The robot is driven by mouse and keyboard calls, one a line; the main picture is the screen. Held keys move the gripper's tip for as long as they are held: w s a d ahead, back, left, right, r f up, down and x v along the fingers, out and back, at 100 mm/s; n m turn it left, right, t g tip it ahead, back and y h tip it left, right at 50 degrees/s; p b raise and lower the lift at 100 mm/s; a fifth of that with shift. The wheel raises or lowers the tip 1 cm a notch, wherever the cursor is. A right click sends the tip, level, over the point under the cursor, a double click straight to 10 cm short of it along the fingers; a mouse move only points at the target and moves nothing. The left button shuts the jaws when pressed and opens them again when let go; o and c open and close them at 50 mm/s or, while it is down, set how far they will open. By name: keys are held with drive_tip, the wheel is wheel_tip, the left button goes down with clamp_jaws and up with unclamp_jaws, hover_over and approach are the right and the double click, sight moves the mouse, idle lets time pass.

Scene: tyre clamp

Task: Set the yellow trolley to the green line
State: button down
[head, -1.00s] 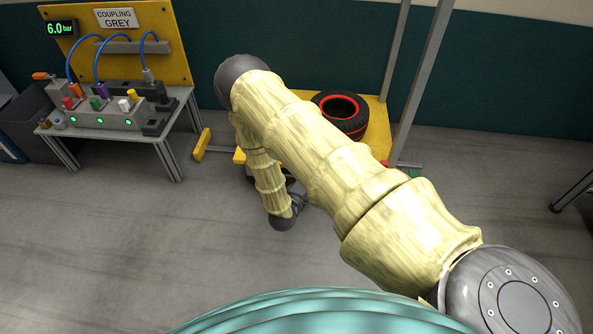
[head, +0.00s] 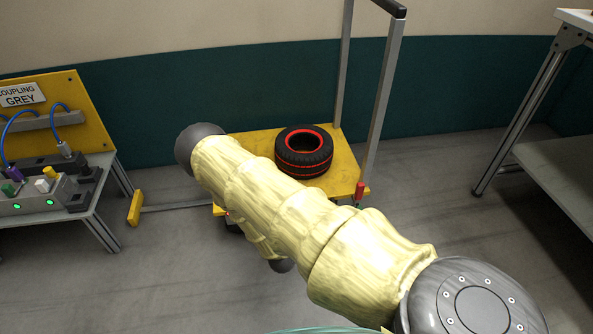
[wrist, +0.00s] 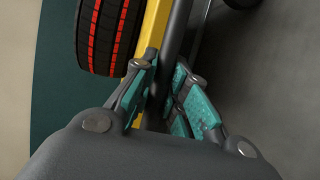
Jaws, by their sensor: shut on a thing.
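The yellow trolley (head: 345,165) stands by the back wall in the head view, with a flat deck, grey uprights and a dark top handle. A red piece (head: 360,187) sits at its right front corner. A small green mark (head: 358,206) shows just below that, close to the red piece; whether they line up I cannot tell. In the wrist view my gripper (wrist: 166,78) is shut on a dark grey bar (wrist: 180,30) beside the trolley's yellow edge (wrist: 150,30). In the head view my arm hides the gripper and the deck's front left.
A black tyre with red stripes (head: 304,152) lies on the deck. A yellow end block (head: 134,207) and grey floor rail (head: 180,207) are left of the trolley. A coupling bench (head: 80,215) stands left, a grey table (head: 545,150) right.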

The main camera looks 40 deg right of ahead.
drive_tip(key=c, duration=1.4)
unclamp_jaws()
drive_tip(key=v, duration=1.2)
